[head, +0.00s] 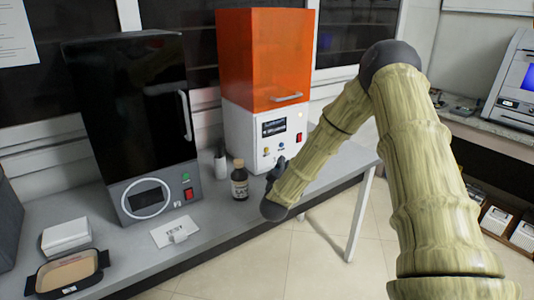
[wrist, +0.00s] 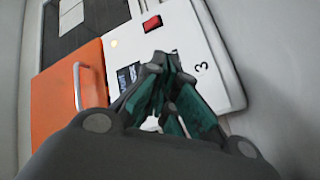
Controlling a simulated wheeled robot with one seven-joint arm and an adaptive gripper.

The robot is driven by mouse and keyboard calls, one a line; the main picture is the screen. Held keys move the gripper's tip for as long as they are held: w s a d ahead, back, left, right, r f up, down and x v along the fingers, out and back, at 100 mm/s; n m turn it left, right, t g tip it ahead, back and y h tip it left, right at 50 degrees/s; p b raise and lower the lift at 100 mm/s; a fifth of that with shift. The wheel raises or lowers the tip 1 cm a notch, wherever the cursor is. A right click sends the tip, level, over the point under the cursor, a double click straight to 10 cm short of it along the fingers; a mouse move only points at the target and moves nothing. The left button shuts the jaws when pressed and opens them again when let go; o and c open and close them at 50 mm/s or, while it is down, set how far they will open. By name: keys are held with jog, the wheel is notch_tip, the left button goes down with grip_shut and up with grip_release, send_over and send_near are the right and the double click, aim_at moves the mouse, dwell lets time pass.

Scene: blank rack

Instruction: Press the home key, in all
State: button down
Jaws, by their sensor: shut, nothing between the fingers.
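The orange-and-white machine (head: 262,75) stands at the back of the bench, with a small dark display (head: 274,127) and small yellow (head: 266,150) and blue (head: 281,146) buttons on its white front. No key marked home can be read. My gripper (head: 277,170) is low in front of this white front in the head view. In the wrist view my gripper (wrist: 165,62) is shut and empty, its fingertips over the white panel (wrist: 222,85) beside the display (wrist: 128,77). The fingers hide part of the panel; I cannot tell whether they touch it.
A brown bottle (head: 239,180) stands just left of my gripper. A white card (head: 175,231) and a tray (head: 67,273) lie nearer. A red switch (wrist: 152,23) is beyond the fingertips.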

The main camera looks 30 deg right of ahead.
aim_at(266, 150)
jog(key=shift+w+a+b, duration=0.15)
jog(key=shift+w+b, duration=0.15)
jog(key=shift+w, duration=1.2)
jog(key=shift+w+a+b, duration=0.1)
jog(key=shift+w+b, duration=0.15)
jog(key=shift+w, duration=1.25)
jog(key=shift+w, duration=0.2)
jog(key=shift+w, duration=0.25)
